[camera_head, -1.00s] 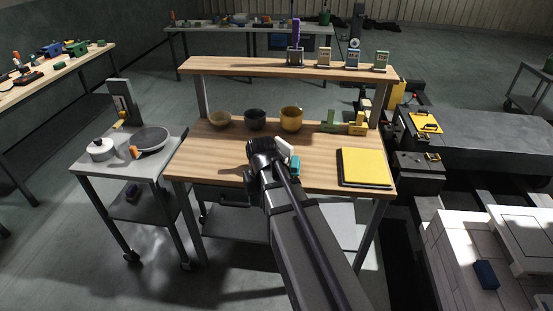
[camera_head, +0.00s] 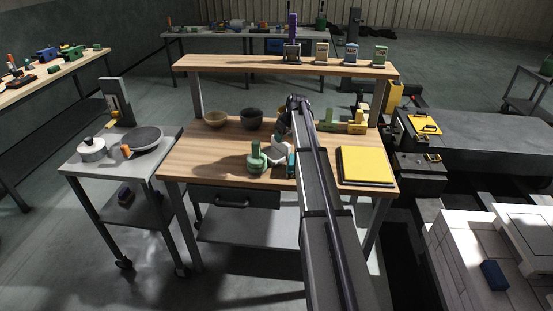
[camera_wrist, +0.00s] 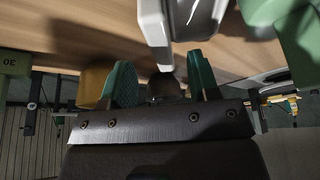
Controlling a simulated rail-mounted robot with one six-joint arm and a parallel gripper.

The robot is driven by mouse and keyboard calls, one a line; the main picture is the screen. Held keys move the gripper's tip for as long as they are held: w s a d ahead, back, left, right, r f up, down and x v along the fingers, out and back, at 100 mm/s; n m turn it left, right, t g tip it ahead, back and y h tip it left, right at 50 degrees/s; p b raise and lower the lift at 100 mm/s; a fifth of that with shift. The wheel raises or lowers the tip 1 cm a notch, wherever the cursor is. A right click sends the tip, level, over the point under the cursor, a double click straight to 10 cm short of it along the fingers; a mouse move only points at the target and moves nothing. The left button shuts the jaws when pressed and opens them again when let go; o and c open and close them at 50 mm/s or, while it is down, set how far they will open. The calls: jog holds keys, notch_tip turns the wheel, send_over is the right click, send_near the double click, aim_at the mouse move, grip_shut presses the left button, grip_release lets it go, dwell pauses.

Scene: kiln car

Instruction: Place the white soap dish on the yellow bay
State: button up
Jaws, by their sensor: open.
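The white soap dish (camera_head: 282,153) lies on the workbench, near its front middle, partly hidden by my arm. In the wrist view the white soap dish (camera_wrist: 154,30) shows at the top, its edge reaching toward the space between my fingertips. My gripper (camera_wrist: 160,66) is open with two teal fingers spread and nothing held. In the head view my gripper is mostly hidden behind my arm, above the bench. The yellow bay (camera_head: 366,164) is a flat yellow square with a dark border at the bench's right front, and it is empty.
A green object (camera_head: 257,160) stands just left of the dish, and a teal object (camera_head: 290,168) is close on its right. Bowls (camera_head: 251,119) and green and yellow items (camera_head: 355,124) line the back of the bench. A raised shelf (camera_head: 230,65) runs behind.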

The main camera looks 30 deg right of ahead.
aim_at(274, 150)
jog(key=b+x, duration=0.5)
jog(key=shift+w+a+f, duration=0.1)
jog(key=shift+f, duration=0.1)
jog(key=shift+r, duration=0.25)
jog(key=shift+f, duration=0.25)
grip_shut()
dwell(0.4)
